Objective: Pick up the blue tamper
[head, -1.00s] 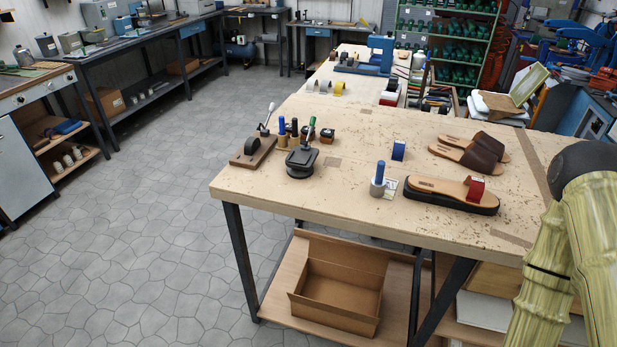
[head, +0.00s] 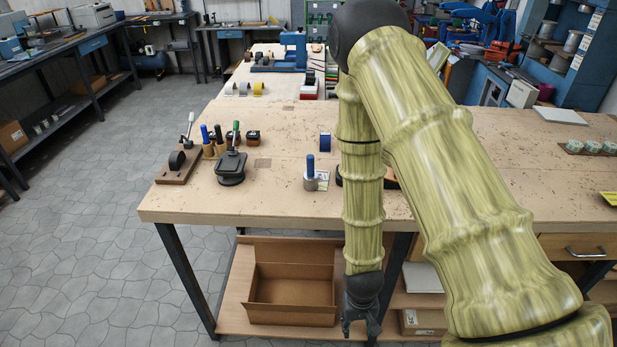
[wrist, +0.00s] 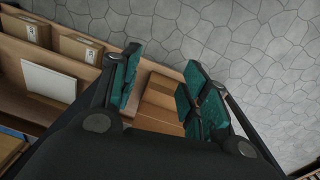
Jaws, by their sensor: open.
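The blue tamper (head: 310,174), a blue upright handle on a short grey cylinder, stands upright near the front of the wooden workbench (head: 270,205). It stands on or beside a small pale card. My gripper (head: 361,328) hangs low in front of the bench, below the top and to the right of the tamper, pointing down. It is open and empty. In the wrist view the teal-padded fingers (wrist: 160,82) are spread apart above the lower shelf and floor. The tamper is not visible in the wrist view.
A blue tape roll (head: 325,142) is behind the tamper. An open cardboard box (head: 292,293) is on the lower shelf. My arm hides most of the sandals.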

